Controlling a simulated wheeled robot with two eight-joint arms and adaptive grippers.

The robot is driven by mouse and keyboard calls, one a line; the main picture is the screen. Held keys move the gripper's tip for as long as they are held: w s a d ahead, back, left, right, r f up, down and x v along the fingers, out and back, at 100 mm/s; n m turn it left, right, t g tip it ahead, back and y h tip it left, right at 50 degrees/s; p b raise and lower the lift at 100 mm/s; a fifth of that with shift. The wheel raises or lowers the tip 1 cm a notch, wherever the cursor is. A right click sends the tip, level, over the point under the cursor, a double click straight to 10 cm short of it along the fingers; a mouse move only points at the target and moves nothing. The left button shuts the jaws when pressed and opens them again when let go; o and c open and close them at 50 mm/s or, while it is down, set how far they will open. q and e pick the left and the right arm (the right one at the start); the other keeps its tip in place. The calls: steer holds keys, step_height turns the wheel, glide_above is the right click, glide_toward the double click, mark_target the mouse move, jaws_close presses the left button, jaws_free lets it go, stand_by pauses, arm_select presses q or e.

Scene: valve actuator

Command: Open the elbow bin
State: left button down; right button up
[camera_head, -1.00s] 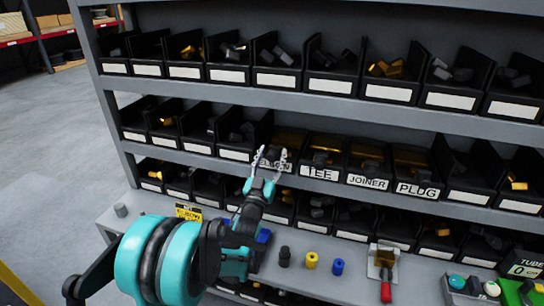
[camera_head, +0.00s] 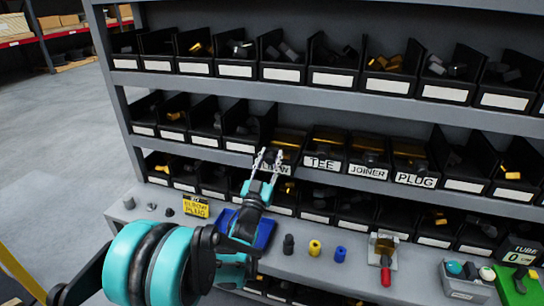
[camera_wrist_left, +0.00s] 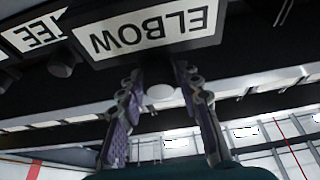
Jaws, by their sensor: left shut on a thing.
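The elbow bin (camera_head: 287,140) is a black bin with a white ELBOW label in the middle shelf row, left of the TEE bin. Its label (camera_wrist_left: 150,30) shows upside down in the left wrist view, with a pale round knob (camera_wrist_left: 160,92) below it. My left gripper (camera_head: 271,157) is at the bin's front and covers part of the label. In the left wrist view its two fingers (camera_wrist_left: 160,85) lie on either side of the knob and are shut on it. My right gripper is not in view.
The TEE (camera_head: 323,163), JOINER (camera_head: 367,171) and PLUG (camera_head: 415,180) bins stand to the right. Below, the bench holds a blue tray (camera_head: 264,234), several small cylinders, a red-handled clamp (camera_head: 385,262) and a yellow sign (camera_head: 196,207). Shelf edges run close above and below.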

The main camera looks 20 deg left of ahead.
arm_select(q)
steer(key=s, duration=0.7)
steer(key=shift+a, duration=0.15)
steer(key=c, duration=1.2)
jaws_free()
steer(key=shift+o, duration=0.2)
steer(key=v, duration=0.7)
steer(key=shift+s, duration=0.3)
steer(key=shift+f, duration=0.15)
